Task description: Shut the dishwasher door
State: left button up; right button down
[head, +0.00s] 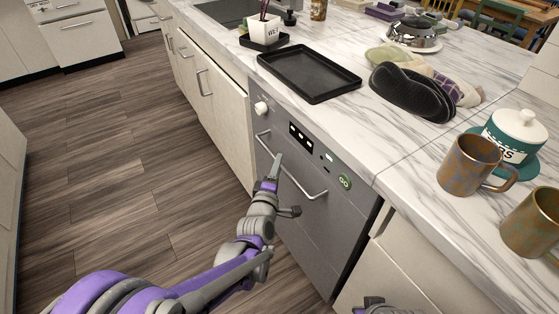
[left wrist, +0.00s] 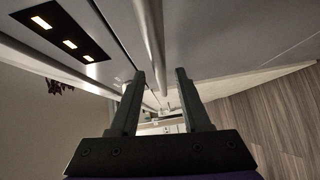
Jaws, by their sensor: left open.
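The dishwasher (head: 312,232) has a grey front that stands upright, about in line with the cabinets under the marble counter. A dark gap runs down its right side; I cannot tell whether the door is fully shut. Its bar handle (head: 311,190) crosses the upper front, below the display and knob. My left gripper (head: 276,163) is at the handle's left part. In the left wrist view its two fingers (left wrist: 160,80) are apart with nothing held between them, and the handle bar (left wrist: 150,38) runs just beyond the tips. I cannot tell whether they touch it. My right gripper's fingers do not show.
The counter (head: 350,125) above holds a black tray (head: 308,74), a dark oven mitt (head: 412,92), a brown mug (head: 470,165) and a lidded jar (head: 514,138). Pale cabinets (head: 215,105) flank the dishwasher. The wooden floor (head: 120,150) to the left is clear.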

pick_arm(q)
jog(key=v, duration=0.8)
jog(key=shift+p, duration=0.45)
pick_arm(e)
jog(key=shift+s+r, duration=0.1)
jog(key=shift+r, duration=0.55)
pick_arm(q)
jog(key=s+a+f+m+g+y, duration=0.15)
jog(key=s+a+m+g, duration=0.3)
jog(key=s, duration=0.55)
jog(key=s+a+f+m+g+y, duration=0.1)
jog(key=s+a+f+m+g, duration=0.35)
jog(key=s, duration=0.45)
jog(key=s+a+f+m+g+y, duration=0.1)
jog(key=s+a+m+g, duration=0.2)
jog(key=s+a+m, duration=0.5)
notch_tip(320, 180, up, 24)
jog(key=d+n+p, duration=0.2)
jog(key=p, duration=1.8)
jog(key=shift+s+d+t+p, duration=0.3)
jog(key=shift+d, duration=0.1)
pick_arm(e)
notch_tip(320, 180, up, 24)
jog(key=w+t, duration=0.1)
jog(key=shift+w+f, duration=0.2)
